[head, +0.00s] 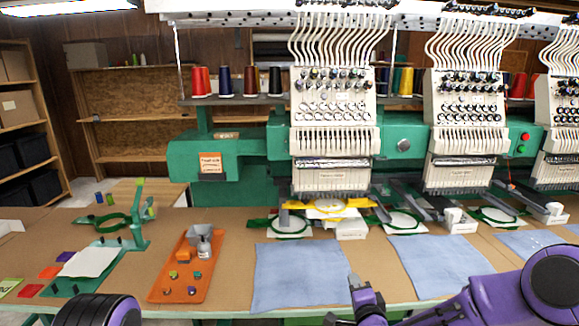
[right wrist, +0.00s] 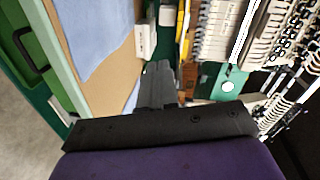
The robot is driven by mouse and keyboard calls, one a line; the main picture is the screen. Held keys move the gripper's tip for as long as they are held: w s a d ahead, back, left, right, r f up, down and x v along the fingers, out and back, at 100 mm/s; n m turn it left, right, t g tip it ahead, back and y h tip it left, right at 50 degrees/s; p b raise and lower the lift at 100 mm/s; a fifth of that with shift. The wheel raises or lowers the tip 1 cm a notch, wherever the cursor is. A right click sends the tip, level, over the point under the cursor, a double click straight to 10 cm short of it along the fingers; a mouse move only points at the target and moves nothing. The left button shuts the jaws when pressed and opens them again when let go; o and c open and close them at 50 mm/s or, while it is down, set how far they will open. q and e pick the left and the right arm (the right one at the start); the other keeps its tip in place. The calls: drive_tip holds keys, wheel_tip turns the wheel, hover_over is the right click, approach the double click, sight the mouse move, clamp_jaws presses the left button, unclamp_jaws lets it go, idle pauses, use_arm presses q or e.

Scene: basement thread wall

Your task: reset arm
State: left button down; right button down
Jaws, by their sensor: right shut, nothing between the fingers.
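My right gripper (head: 355,282) is in the lower middle of the head view, at the near side of the table by the right edge of a blue cloth (head: 300,275). In the right wrist view its two dark fingers (right wrist: 158,80) lie together, shut with nothing between them. My right arm comes in from the lower right. My left gripper is out of view.
A green embroidery machine (head: 225,160) with white heads stands along the table's back. An orange tray (head: 180,285) holds small spools and a bottle. A green hoop stand (head: 137,215) is at the left. A second blue cloth (head: 440,262) lies right of my gripper.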

drive_tip(key=s+d+f+n+g+h, duration=0.1)
drive_tip(key=s+d+f+n+g, duration=0.25)
drive_tip(key=s+f, duration=0.7)
drive_tip(key=s+d+f+n+g+h, duration=0.1)
drive_tip(key=s+d+f+n+g, duration=0.2)
drive_tip(key=s+f, duration=0.75)
drive_tip(key=s+d+f+g, duration=0.1)
drive_tip(key=s+d+g, duration=0.1)
drive_tip(key=s, duration=0.5)
drive_tip(key=s+d+f+n+g+h, duration=0.1)
drive_tip(key=s+d+f+g, duration=0.1)
drive_tip(key=s, duration=0.5)
drive_tip(key=s+d+f+n+g+h+b, duration=0.1)
drive_tip(key=s+d+f+g, duration=0.1)
drive_tip(key=s, duration=0.5)
drive_tip(key=shift+s+d+f+g, duration=0.15)
drive_tip(key=shift+s+f+g, duration=0.1)
drive_tip(key=shift+g, duration=0.2)
